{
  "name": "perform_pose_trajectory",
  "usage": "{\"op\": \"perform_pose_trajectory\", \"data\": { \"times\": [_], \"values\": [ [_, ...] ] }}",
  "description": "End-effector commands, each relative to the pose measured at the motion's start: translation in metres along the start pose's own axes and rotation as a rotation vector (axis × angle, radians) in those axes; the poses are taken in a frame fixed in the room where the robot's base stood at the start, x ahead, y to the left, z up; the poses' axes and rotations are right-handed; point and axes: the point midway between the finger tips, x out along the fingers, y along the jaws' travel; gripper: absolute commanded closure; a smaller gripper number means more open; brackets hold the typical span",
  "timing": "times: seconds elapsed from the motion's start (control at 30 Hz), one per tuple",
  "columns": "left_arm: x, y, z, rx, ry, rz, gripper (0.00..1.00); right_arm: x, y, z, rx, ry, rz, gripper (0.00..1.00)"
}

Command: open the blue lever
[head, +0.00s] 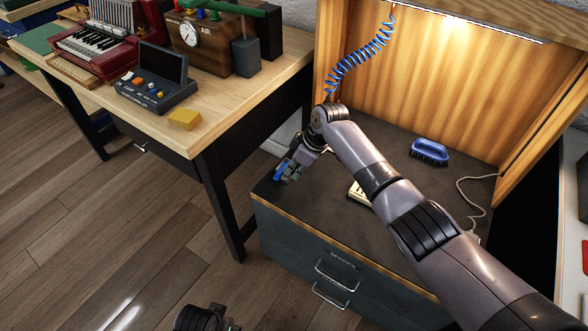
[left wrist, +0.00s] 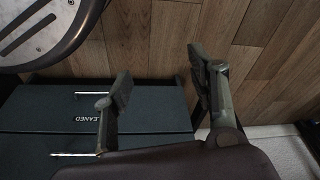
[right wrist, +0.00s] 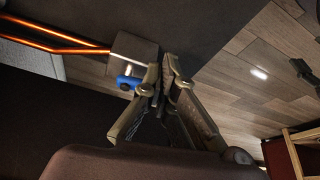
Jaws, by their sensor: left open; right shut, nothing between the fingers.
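The blue lever (right wrist: 128,82) sits on a grey metal valve block (right wrist: 133,53) in the right wrist view. Copper pipes (right wrist: 60,45) run into the block from the left. In the head view the lever (head: 283,168) shows at the left corner of the dark bench top. My right gripper (right wrist: 163,72) is shut and empty, with its fingertips right beside the lever and block; I cannot tell whether they touch. It partly hides the block in the head view (head: 293,172). My left gripper (left wrist: 158,88) is open and empty, away from the lever.
The bench top (head: 400,225) holds a blue brush (head: 429,151) and a cream object (head: 358,192) partly behind my right arm. A coiled blue hose (head: 358,62) hangs above. A wooden table (head: 215,108) with a yellow block (head: 184,119) stands at left.

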Motion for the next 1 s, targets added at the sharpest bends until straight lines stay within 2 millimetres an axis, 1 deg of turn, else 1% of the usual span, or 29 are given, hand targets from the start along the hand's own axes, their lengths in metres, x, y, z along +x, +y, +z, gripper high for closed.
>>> {"op": "perform_pose_trajectory", "data": {
  "times": [0.3,0.53,0.87,1.0],
  "values": [
    [-0.015,-0.002,-0.013,-0.002,0.021,-0.004,0.47,0.001,0.002,-0.002,0.000,0.000,0.000,1.00],
    [-0.025,-0.003,-0.018,-0.003,0.030,-0.004,0.47,0.001,0.003,-0.002,-0.001,0.000,0.000,1.00],
    [-0.023,-0.005,-0.012,-0.002,0.019,-0.007,0.47,-0.001,0.003,-0.002,-0.001,0.001,0.000,1.00],
    [-0.023,-0.004,-0.013,-0.002,0.022,-0.006,0.47,-0.011,0.004,-0.002,-0.002,0.002,0.001,1.00]
  ]
}}
